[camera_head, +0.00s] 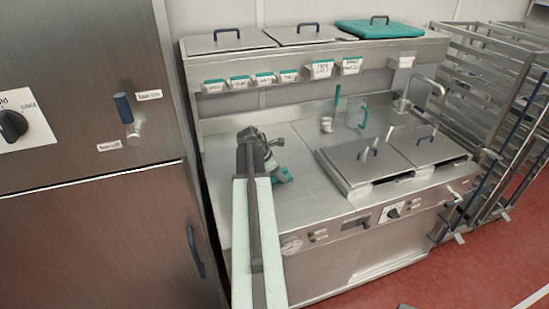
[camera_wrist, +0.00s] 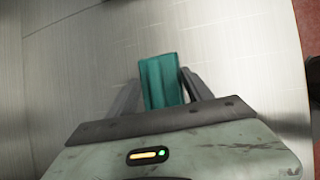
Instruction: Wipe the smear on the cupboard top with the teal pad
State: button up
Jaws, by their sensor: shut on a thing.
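The teal pad (camera_wrist: 160,80) is between the two fingers of my gripper (camera_wrist: 160,88) in the wrist view, and the gripper is shut on it. In the head view the teal pad (camera_head: 282,175) shows at the end of my gripper (camera_head: 272,165), low over the steel cupboard top (camera_head: 225,150). I cannot tell whether the pad touches the top. No smear stands out clearly on the steel in either view; my arm hides part of the top.
Two lidded kettle wells (camera_head: 395,160) stand to the right. A white pot with a teal-handled tool (camera_head: 327,122) and a clear jug (camera_head: 356,116) stand behind. A shelf with labelled tags (camera_head: 320,68) runs along the back. A tall steel cabinet (camera_head: 80,200) stands left, a rack (camera_head: 500,100) right.

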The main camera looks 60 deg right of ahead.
jog(key=shift+s+r+p, duration=0.1)
jog(key=shift+r+p, duration=2.3)
jog(key=shift+r, duration=0.45)
